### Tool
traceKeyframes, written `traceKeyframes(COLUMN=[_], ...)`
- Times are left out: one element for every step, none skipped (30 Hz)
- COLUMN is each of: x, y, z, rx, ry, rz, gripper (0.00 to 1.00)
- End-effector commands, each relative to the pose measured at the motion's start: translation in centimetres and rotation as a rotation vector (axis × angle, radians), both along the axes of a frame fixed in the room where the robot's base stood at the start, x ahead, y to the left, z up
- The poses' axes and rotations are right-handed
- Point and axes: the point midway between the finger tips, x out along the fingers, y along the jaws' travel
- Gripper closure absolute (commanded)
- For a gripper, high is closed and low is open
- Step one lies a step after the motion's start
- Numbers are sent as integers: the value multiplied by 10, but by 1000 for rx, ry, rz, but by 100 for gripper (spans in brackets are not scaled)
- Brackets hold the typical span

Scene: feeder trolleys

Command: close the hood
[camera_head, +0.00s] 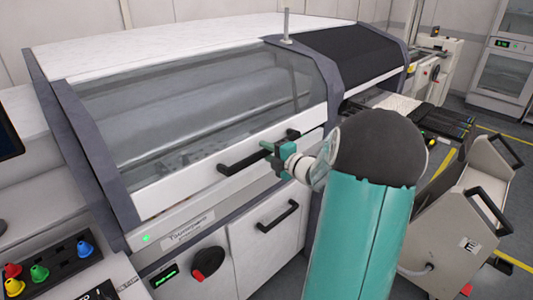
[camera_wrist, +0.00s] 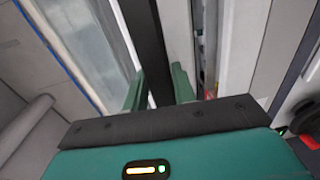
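The hood (camera_head: 190,95) of the long white machine has a clear window, a white front rail and a black bar handle (camera_head: 240,160). It looks almost fully down in the head view. In the wrist view, a narrow dark slit (camera_wrist: 208,45) shows beside the white rail. The finger contact is partly hidden by the gripper body.
A lower door with a black handle (camera_head: 278,216) and a red-and-black knob (camera_head: 208,262) sit below the hood. A trolley (camera_head: 460,215) stands at the right. Coloured knobs (camera_head: 40,272) are on a panel at the lower left. Yellow-marked floor is clear beyond the trolley.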

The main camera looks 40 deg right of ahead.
Motion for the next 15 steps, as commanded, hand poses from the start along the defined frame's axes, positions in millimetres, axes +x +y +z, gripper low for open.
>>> traceKeyframes(x=[1,1,1,1,1,1,0,0,0,0,0,0,0,-1,-2], y=[0,0,0,0,0,0,0,0,0,0,0,0,0,0,0], z=[2,2,1,1,1,1,1,1,1,1,1,0,1,1,1], rx=[-2,-2,-2,-2,-2,-2,-2,-2,-2,-2,-2,-2,-2,-2,-2], ry=[-4,-3,-3,-2,-2,-2,-1,-1,-1,-1,-1,-1,0,0,0], rz=[1,1,1,0,0,0,0,0,0,0,0,0,0,0,-1], gripper=[64,58,55,55,55,55,55,55,55,55,55,55,55,55,55])
